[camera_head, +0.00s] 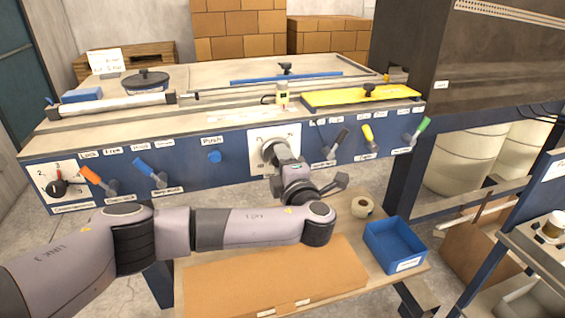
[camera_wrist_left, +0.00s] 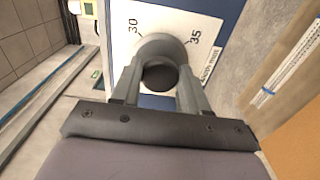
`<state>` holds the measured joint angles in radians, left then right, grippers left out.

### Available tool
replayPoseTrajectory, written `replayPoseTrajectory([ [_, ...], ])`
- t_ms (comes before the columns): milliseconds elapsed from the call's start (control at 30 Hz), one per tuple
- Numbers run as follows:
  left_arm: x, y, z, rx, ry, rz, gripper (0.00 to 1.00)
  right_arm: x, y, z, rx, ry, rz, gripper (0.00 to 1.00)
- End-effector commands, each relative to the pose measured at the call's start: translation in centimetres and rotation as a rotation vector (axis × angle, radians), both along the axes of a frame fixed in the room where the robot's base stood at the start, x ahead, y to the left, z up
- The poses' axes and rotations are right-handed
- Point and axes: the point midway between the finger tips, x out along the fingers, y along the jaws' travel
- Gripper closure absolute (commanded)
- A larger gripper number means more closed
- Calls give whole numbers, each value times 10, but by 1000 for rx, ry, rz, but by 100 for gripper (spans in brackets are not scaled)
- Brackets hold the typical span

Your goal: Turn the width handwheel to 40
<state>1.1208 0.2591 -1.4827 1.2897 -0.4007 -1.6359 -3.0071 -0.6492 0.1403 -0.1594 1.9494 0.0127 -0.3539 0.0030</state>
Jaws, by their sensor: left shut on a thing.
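The width handwheel (camera_head: 270,148) is a grey round wheel on a white dial plate (camera_head: 258,137) in the blue front panel. In the left wrist view the wheel (camera_wrist_left: 163,46) covers the middle of the dial plate (camera_wrist_left: 200,22), with the numbers 30 and 35 readable on either side of it. The 40 mark and any pointer are hidden or not readable. My left gripper (camera_head: 279,160) reaches the wheel from the front. In the left wrist view its two fingers (camera_wrist_left: 161,88) are shut on the wheel, one on each side. My right gripper is not in view.
Orange (camera_head: 97,179), blue (camera_head: 149,172), black (camera_head: 337,141), yellow (camera_head: 368,136) and green (camera_head: 417,130) levers stick out of the panel. A tape roll (camera_head: 362,207) and a blue bin (camera_head: 394,246) stand on the lower shelf beside brown cardboard (camera_head: 275,280).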

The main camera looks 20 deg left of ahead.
Motion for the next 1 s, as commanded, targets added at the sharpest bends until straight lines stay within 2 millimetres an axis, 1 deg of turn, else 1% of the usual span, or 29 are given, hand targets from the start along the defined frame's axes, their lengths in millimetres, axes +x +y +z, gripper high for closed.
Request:
replayPoseTrajectory([
  [267,1,1,2,4,-2,1,86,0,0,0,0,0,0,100],
  [300,1,1,2,4,-2,1,50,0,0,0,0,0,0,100],
  [367,1,1,2,4,-2,1,31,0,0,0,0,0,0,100],
  [633,0,0,0,3,-1,0,31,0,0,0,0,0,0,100],
  [733,-3,-3,0,1,0,-2,31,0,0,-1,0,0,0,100],
  [867,-16,-12,0,1,0,-4,31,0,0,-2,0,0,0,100],
  [1000,-36,-26,1,1,0,-5,31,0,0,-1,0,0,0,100],
])
